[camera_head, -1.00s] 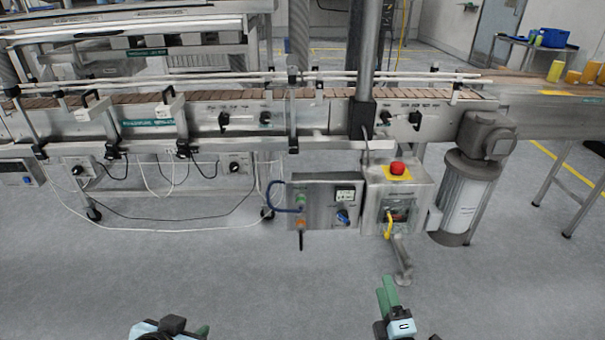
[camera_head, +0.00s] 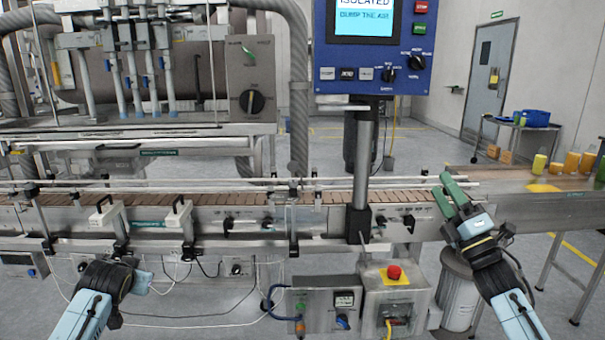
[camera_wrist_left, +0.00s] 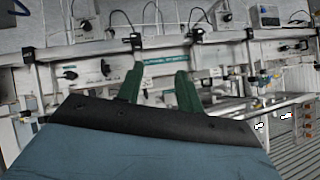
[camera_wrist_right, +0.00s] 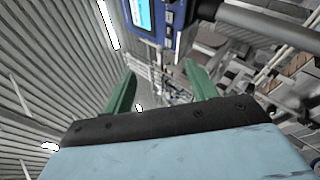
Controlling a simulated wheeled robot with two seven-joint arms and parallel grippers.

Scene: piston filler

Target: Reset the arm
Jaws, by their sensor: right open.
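My right gripper (camera_head: 449,191) is raised at the right of the head view, in front of the conveyor's right part. Its two green fingers are apart and empty in the right wrist view (camera_wrist_right: 160,95). My left gripper (camera_head: 145,283) is low at the left of the head view, in front of the conveyor's lower frame. In the left wrist view its green fingers (camera_wrist_left: 160,88) stand apart with nothing between them. Neither gripper visibly touches anything.
The conveyor (camera_head: 330,197) runs across the view. A blue control panel (camera_head: 372,45) stands on a post above it. A control box with a red button (camera_head: 394,272) hangs below. Yellow containers (camera_head: 572,162) sit at the right. Filling nozzles (camera_head: 140,80) are at the back left.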

